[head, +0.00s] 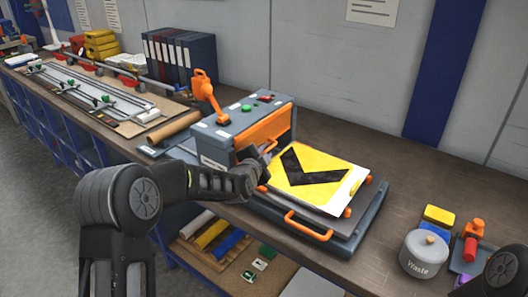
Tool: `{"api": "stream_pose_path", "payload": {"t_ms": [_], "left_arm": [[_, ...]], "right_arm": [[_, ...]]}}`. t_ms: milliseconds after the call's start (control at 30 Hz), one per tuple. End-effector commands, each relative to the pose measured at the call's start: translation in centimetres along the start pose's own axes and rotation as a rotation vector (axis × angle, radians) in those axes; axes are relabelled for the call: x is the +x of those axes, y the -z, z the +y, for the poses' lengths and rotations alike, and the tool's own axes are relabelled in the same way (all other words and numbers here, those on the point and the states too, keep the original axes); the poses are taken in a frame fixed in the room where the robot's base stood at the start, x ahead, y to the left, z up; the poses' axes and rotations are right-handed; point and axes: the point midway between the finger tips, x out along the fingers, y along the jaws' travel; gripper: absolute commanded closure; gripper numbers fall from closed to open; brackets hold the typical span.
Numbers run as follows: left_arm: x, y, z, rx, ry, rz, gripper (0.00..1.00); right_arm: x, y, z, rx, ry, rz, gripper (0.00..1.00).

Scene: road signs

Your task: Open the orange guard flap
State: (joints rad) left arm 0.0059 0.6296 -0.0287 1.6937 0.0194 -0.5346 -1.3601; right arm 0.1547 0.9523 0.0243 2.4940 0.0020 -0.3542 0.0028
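The orange guard flap (268,125) is a long orange panel along the front of the grey machine (228,135), on the side facing the yellow sign. My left gripper (264,156) is at the lower left part of the flap, in front of the machine and by the sign's left edge. It hides part of the flap's lower edge; whether it touches the flap I cannot tell. Its fingers are dark and small here, so their opening is unclear. Only a dark joint of my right arm shows at the bottom right; the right gripper is out of view.
A yellow sign with a black chevron (318,172) lies on a grey bed with orange handles (308,226). An upright orange lever (207,97) stands on the machine. A waste pot (424,254) and coloured blocks stand at the right. The bench's back right is clear.

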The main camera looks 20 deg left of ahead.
Motion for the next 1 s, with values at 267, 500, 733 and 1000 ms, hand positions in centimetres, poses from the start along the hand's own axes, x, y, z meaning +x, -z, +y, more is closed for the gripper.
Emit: {"api": "stream_pose_path", "payload": {"t_ms": [267,500,733,1000], "left_arm": [[-0.03,0.01,0.0,0.0,0.0,0.0,0.94],[-0.05,0.0,0.1,0.0,-0.002,0.0,1.0],[-0.05,-0.01,0.18,-0.001,-0.004,0.0,1.0],[-0.05,-0.04,0.27,-0.001,-0.005,-0.001,1.0]], "right_arm": [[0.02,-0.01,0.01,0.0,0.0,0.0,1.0],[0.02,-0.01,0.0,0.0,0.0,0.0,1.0],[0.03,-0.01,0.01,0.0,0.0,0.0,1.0],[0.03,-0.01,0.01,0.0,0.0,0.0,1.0]]}}
